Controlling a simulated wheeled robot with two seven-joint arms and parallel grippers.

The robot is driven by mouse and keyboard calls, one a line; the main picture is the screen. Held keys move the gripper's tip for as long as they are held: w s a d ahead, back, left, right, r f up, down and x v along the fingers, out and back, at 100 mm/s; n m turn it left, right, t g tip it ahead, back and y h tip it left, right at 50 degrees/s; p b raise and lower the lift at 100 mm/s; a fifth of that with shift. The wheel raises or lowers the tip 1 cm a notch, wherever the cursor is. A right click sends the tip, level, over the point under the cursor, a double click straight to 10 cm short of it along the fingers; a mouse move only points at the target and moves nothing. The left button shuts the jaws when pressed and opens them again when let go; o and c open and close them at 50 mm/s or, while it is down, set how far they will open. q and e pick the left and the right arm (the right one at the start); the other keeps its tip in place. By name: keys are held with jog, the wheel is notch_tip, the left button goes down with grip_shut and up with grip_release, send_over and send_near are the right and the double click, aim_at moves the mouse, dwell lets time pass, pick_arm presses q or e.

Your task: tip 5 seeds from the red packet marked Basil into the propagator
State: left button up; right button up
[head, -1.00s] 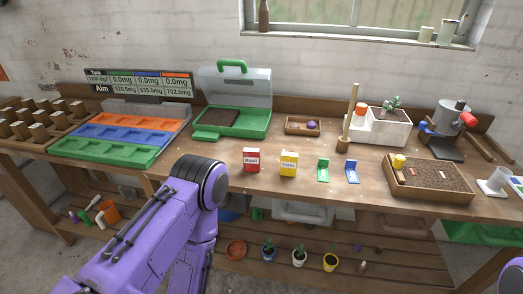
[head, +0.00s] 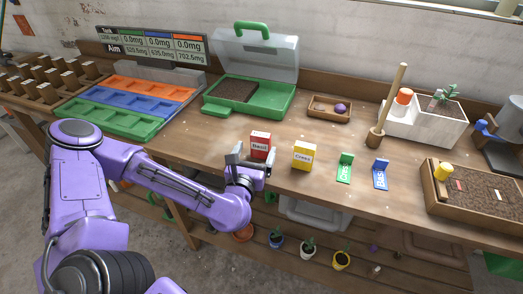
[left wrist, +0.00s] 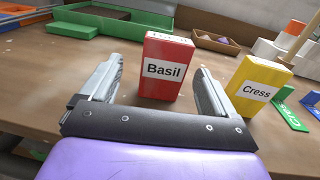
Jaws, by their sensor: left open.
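The red packet marked Basil (head: 260,145) stands upright on the bench near its front edge. In the left wrist view the packet (left wrist: 166,68) stands ahead, between the lines of my left gripper's two fingers. My left gripper (head: 252,168) is open and empty, with its fingers (left wrist: 160,85) on either side of the packet's near face; I cannot tell how far they reach along it. The propagator (head: 285,98), a green tray with a clear raised lid, stands behind the packet and holds dark soil. No seeds are visible. My right gripper is not in view.
A yellow Cress packet (head: 303,155) stands just right of the Basil packet. Green (head: 345,168) and blue (head: 380,174) labels stand farther right. A small wooden tray (head: 318,112) holds a purple ball. A wooden dibber (head: 378,135) stands behind. Coloured trays (head: 128,122) lie left.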

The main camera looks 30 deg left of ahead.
aim_at(260, 145)
pick_arm(q)
jog(key=shift+w+r, duration=0.4)
jog(key=shift+r, duration=0.05)
jog(key=x, duration=0.2)
jog(key=p+x, duration=0.2)
jog(key=x, duration=0.1)
jog(key=shift+w+f, duration=0.35)
jog(key=shift+s+d, duration=0.1)
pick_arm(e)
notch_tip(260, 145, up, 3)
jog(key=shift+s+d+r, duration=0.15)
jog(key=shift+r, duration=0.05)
pick_arm(q)
jog(key=c, duration=1)
jog(key=shift+r, duration=0.1)
jog(key=shift+c, duration=0.2)
